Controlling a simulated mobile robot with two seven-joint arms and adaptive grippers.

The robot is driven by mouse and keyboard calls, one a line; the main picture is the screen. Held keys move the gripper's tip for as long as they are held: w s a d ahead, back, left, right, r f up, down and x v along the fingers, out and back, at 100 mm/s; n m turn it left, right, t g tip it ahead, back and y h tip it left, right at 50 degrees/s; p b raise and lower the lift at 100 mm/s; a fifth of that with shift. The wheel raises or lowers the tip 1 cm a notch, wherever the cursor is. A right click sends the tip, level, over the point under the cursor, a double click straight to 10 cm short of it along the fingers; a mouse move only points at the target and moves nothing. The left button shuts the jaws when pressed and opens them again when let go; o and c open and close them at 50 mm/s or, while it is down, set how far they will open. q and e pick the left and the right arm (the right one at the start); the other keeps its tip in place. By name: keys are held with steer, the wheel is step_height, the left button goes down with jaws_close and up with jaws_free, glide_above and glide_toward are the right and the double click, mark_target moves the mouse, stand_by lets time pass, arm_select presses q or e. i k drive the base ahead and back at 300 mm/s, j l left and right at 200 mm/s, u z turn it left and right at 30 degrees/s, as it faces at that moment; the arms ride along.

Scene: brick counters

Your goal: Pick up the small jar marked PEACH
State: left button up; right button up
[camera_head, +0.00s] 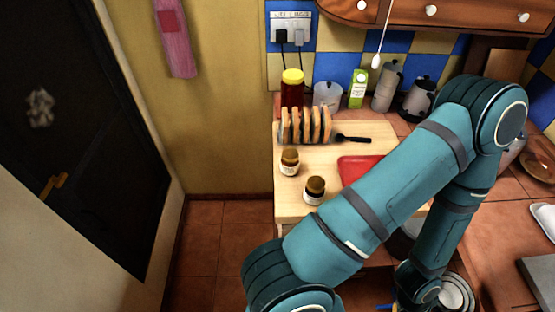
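Two small jars with brown lids and pale labels stand upright on the wooden board (290,207). One jar (289,163) is near the board's left edge. The other jar (314,191) is nearer to me and a little to the right. The label print is too small to read, so I cannot tell which is marked PEACH. One teal arm of mine crosses the right half of the view, bends at the upper right and reaches down to the bottom edge. No gripper fingers can be made out, and neither gripper is near the jars.
Bread slices in a row (304,126), a black-handled utensil (354,139) and a red tray (357,167), partly hidden by my arm, are on the board. Behind stand a yellow-lidded jar (292,90), a green carton (358,90) and a kettle (418,100). Floor is clear left of the counter.

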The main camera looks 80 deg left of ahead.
mark_target(290, 161)
steer(key=u, duration=0.45)
steer(key=k+j+u, duration=0.1)
steer(key=u, duration=0.75)
steer(key=k+j+u, duration=0.1)
steer(key=u, duration=0.3)
steer(key=j+u, duration=0.15)
steer(key=u, duration=0.3)
